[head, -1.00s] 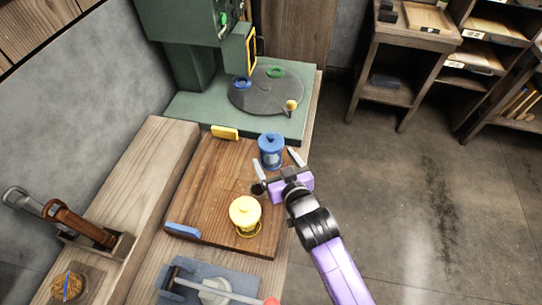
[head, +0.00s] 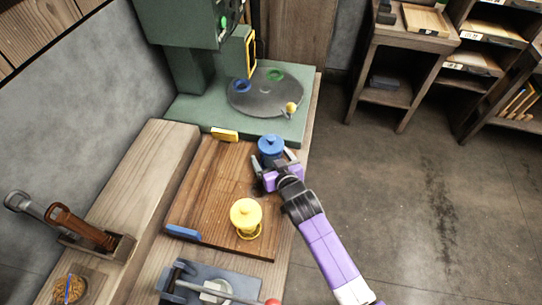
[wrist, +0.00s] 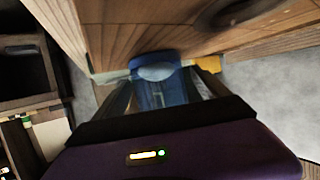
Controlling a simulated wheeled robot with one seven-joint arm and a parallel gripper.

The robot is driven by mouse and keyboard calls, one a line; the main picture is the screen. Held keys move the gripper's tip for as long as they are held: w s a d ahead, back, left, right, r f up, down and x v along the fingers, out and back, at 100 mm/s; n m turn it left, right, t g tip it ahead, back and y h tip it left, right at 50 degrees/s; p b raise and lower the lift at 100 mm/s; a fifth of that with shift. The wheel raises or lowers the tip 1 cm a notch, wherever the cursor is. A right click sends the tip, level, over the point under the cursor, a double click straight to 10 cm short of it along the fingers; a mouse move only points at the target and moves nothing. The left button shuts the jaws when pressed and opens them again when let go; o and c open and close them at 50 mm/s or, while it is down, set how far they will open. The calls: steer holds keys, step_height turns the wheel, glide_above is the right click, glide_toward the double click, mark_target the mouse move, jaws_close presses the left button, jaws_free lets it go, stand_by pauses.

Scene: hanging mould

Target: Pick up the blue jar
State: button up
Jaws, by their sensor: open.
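The blue jar (head: 271,146) stands upright with its lid on, near the far right of the brown wooden board (head: 208,190). My gripper (head: 272,160) is open at the jar's near side, and its jaws and palm hide the jar's lower part in the head view. In the wrist view the blue jar (wrist: 158,84) lies between the two open fingers (wrist: 160,98), with a gap seen at each side. Whether either finger touches it I cannot tell.
A yellow jar (head: 246,215) stands nearer on the board. A yellow block (head: 224,134) and a blue block (head: 183,232) sit at its edges. A green machine with a round dark plate (head: 265,98) stands behind. A grey fixture with a lever (head: 215,287) is in front.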

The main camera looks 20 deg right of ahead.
jaws_close()
stand_by(0.4)
steer(key=shift+r, duration=0.1)
steer(key=s+d+r+p, duration=0.1)
steer(key=r+p, duration=0.3)
steer(key=r, duration=1)
steer(key=s+d+r+p, duration=0.2)
steer(key=d+r+p, duration=0.2)
steer(key=r, duration=1)
steer(key=shift+s+p, duration=0.2)
steer(key=shift+p, duration=0.2)
